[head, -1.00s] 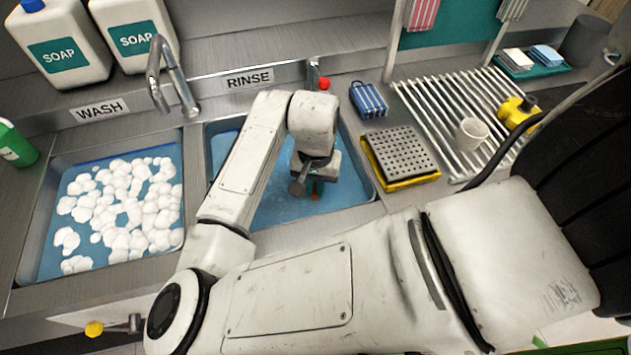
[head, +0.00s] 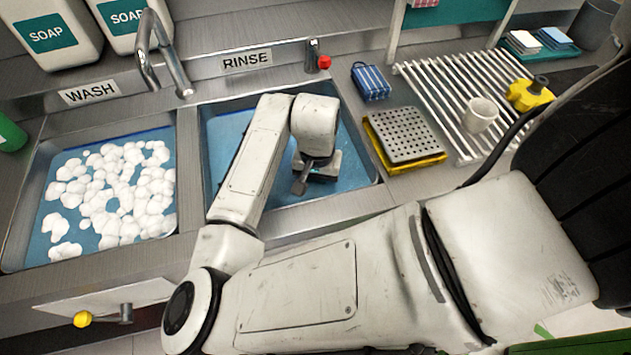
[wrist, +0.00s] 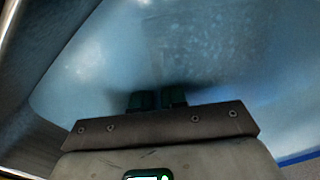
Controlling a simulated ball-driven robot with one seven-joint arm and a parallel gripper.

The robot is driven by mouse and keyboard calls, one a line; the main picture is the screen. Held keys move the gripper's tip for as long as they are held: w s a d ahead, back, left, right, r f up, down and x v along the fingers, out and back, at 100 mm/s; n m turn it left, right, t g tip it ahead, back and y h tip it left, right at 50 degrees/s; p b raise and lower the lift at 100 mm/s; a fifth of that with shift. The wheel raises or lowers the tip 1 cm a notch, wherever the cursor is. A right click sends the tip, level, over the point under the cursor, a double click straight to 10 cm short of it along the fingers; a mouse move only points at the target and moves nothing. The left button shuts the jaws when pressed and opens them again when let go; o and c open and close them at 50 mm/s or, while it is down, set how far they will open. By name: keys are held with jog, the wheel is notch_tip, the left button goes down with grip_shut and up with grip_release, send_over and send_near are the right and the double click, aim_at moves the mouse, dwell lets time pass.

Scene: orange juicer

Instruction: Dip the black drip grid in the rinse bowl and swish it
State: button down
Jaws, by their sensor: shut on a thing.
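My gripper (wrist: 157,100) points down into the rinse bowl (head: 225,135), the blue-floored basin under the RINSE label. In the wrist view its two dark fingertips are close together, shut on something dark. I take this to be the black drip grid (wrist: 205,92), of which only a blurred dark band shows beside the fingertips. Its outline is unclear, and I cannot tell how deep it sits. In the head view my wrist and forearm hide the fingertips and the middle of the bowl.
The wash basin (head: 40,215) with white foam lies left, a faucet (head: 160,55) behind it. A grey perforated plate (head: 407,133) on a yellow piece, a blue striped sponge (head: 370,82) and a drying rack (head: 445,85) with a cup (head: 481,115) stand right of the bowl.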

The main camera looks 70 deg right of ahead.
jog(key=shift+s+d+p, duration=0.35)
jog(key=shift+s+d, duration=0.25)
jog(key=shift+s, duration=0.15)
jog(key=shift+w+a, duration=0.7)
jog(key=shift+w, duration=0.2)
jog(key=shift+w+a, duration=0.65)
jog(key=shift+w, duration=0.2)
jog(key=shift+s+d+r+p, duration=0.15)
jog(key=shift+s+d+p, duration=0.3)
jog(key=shift+s+d, duration=0.9)
jog(key=shift+s, duration=0.4)
notch_tip(320, 180, up, 16)
jog(key=p, duration=1.2)
jog(key=shift+p, duration=0.3)
